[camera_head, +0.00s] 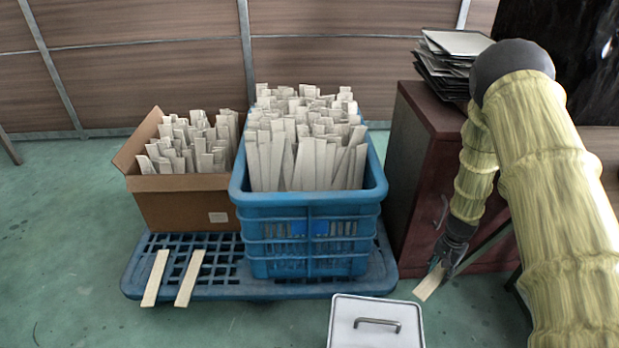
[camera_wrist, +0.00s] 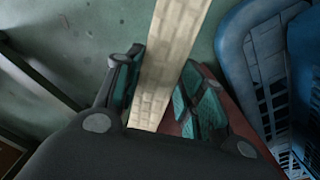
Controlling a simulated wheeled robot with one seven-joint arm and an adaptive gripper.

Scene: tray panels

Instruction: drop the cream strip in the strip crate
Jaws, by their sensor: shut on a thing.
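A cream strip (camera_head: 429,283) is held in my gripper (camera_head: 440,264), low at the right, in front of the dark red cabinet. In the wrist view the strip (camera_wrist: 172,60) stands out between the two teal-padded fingers of my gripper (camera_wrist: 165,100), which are shut on it. The blue strip crate (camera_head: 308,225) stands left of my gripper on a blue pallet, packed with upright cream strips. Part of the crate or pallet (camera_wrist: 240,60) shows at the right of the wrist view. My gripper is apart from the crate, lower than its rim.
A cardboard box (camera_head: 185,208) with more strips stands left of the crate. Two loose strips lie on the blue pallet (camera_head: 225,287). A lidded white box (camera_head: 375,322) is at the front. The dark red cabinet (camera_head: 420,180) with stacked trays (camera_head: 452,62) stands beside the crate.

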